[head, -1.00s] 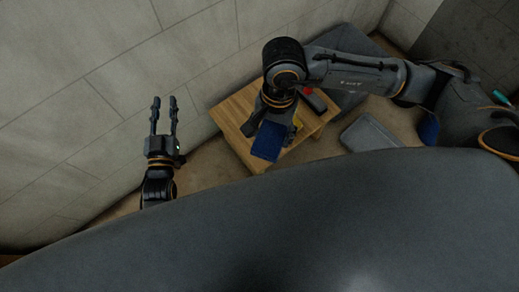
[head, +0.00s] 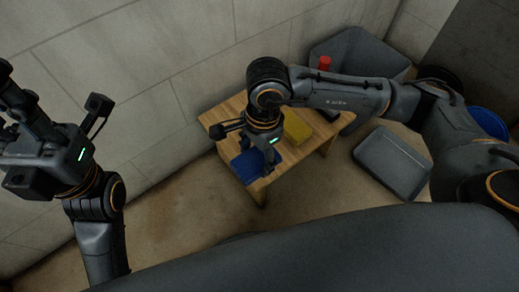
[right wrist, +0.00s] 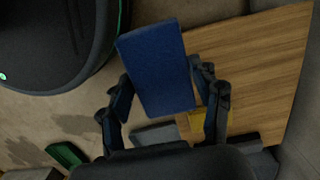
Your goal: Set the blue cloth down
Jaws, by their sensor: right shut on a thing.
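The blue cloth (head: 246,168) is a flat dark-blue rectangle at the near left part of the wooden table (head: 222,117). My right gripper (head: 268,150) points down over it and is shut on it. In the right wrist view the cloth (right wrist: 155,65) sits between the two fingers and hides part of the table's edge (right wrist: 250,60). I cannot tell whether the cloth touches the tabletop. My left gripper (head: 25,125) is at the far left in the head view, away from the table; its fingers are partly cut off by the frame edge.
A yellow block (head: 297,127) lies on the table right of my right gripper, with a dark item (head: 329,115) beyond it. A red cylinder (head: 324,63) stands behind. A grey tray (head: 392,163) lies right of the table. A tiled wall (head: 190,60) runs behind the table.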

